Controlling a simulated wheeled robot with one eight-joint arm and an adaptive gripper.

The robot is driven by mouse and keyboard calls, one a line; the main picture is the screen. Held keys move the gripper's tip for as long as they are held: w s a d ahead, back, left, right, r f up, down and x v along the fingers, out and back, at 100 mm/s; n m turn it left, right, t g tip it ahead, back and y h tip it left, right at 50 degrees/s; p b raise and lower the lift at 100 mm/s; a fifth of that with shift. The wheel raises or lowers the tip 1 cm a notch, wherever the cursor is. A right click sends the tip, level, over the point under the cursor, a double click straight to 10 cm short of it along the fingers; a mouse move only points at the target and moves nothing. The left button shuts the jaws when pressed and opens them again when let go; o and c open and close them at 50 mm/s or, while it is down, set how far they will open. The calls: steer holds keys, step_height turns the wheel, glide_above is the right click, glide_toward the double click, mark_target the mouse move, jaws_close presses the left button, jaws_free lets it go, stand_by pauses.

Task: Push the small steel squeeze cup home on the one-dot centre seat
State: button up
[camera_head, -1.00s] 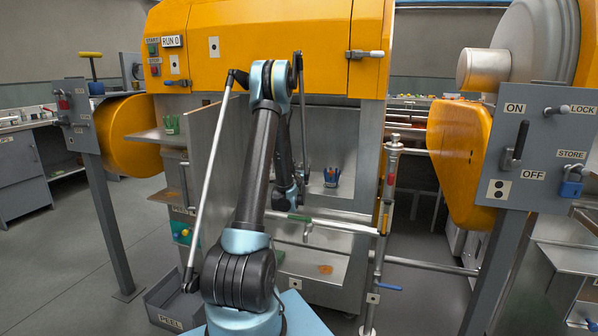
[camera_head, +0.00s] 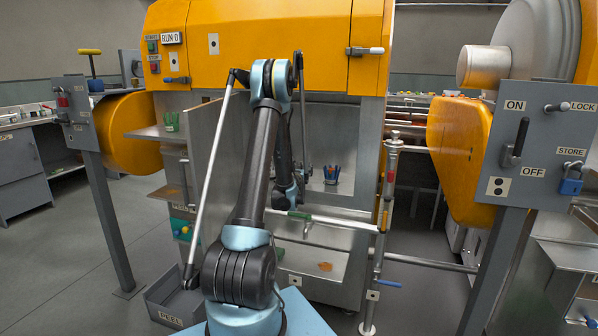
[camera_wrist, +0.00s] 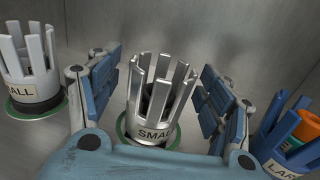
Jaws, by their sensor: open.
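The small steel squeeze cup (camera_wrist: 147,122) stands upright in the middle of the wrist view, prongs up, with a "SMALL" label on its front. A green ring (camera_wrist: 123,128) shows around its base; no seat dots are visible, and I cannot tell how deep the cup sits. My gripper (camera_wrist: 160,75) is open, with one blue-padded finger on each side of the cup and a visible gap on both sides. In the head view my arm hides the steel cup and my fingers.
A pale cup (camera_wrist: 35,65) marked "SMALL" stands on a green ring at left. A blue cup (camera_wrist: 283,135) marked "LARGE" stands close at right with an orange-and-green piece in it; the head view shows it too (camera_head: 331,174). A steel wall (camera_wrist: 180,25) rises behind.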

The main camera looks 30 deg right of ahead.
step_height(320, 180, up, 10)
stand_by(0.7)
steer(key=shift+a+f, duration=0.1)
steer(key=shift+f, duration=0.05)
